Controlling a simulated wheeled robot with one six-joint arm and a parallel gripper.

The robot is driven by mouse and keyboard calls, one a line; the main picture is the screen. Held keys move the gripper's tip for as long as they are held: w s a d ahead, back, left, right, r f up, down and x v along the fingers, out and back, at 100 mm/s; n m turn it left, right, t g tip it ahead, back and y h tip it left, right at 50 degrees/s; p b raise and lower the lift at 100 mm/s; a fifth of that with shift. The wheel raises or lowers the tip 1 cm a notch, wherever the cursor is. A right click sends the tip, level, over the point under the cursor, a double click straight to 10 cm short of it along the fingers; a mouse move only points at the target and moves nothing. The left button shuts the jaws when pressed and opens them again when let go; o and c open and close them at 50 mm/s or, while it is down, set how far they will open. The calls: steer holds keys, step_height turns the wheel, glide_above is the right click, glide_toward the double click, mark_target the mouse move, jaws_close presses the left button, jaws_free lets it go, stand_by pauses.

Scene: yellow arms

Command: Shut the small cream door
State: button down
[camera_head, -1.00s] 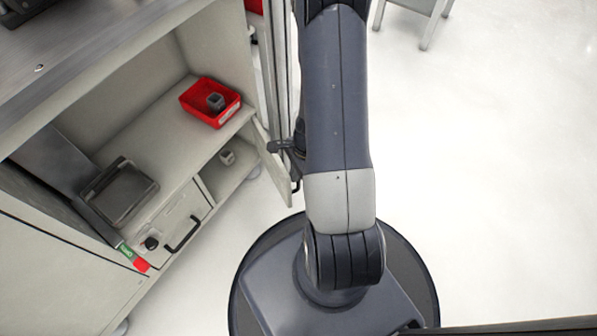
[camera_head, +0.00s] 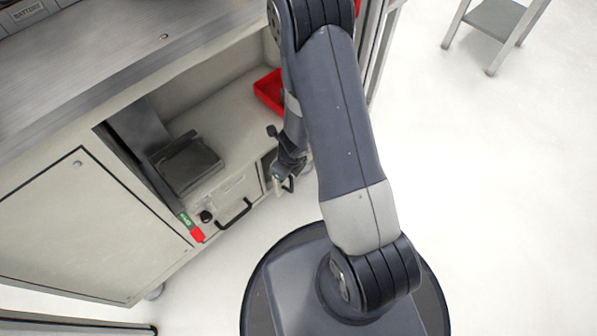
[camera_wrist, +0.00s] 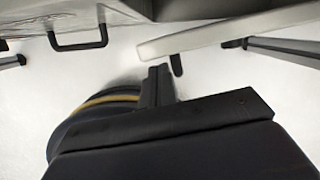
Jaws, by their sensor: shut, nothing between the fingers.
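The small cream door stands ajar, seen edge-on across the top of the wrist view (camera_wrist: 230,30). Its short black handle (camera_wrist: 176,65) hangs from its near side. In the head view my arm hides most of the door, and only a bit around its handle (camera_head: 289,185) shows. My gripper (camera_wrist: 158,70) is shut and empty, its fingertips just left of the door handle. Whether they touch the door I cannot tell. In the head view my gripper (camera_head: 284,168) is low in front of the cabinet's small compartment, partly covered by my forearm.
A cream drawer with a black handle (camera_head: 235,214) is left of the door. A dark tray (camera_head: 187,164) and a red bin (camera_head: 269,91) sit on the shelf above. A larger cabinet door (camera_head: 75,225) is at left. White floor at right is open, with a grey stand (camera_head: 492,25) far off.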

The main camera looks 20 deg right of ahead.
steer(key=shift+w+a+m+p, duration=0.6)
steer(key=shift+w+a+p, duration=0.1)
steer(key=shift+w+a, duration=0.3)
steer(key=shift+d, duration=0.1)
